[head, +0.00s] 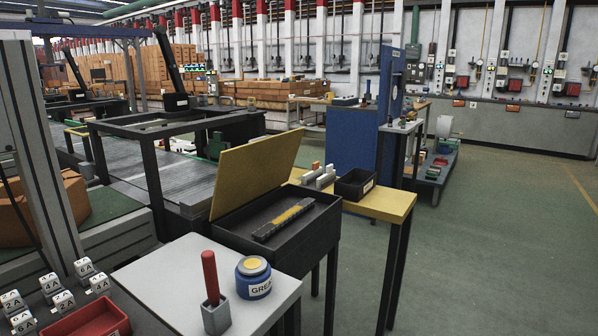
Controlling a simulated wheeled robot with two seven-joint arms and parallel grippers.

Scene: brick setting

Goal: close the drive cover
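The drive cover (257,172) is a flat yellow panel. It stands open, tilted up from the left long side of a black open box (325,235). Inside the box lies a dark bar with a yellow middle part (284,218), which looks like a chain or drive strip. Neither of my grippers shows in the head view.
In front of the box is a light table with a red-handled tool in a grey holder (212,292) and a blue grease tin (253,277). A yellow-topped table (384,205) with a black bin (355,185) stands behind it. Green floor (480,260) is free at right.

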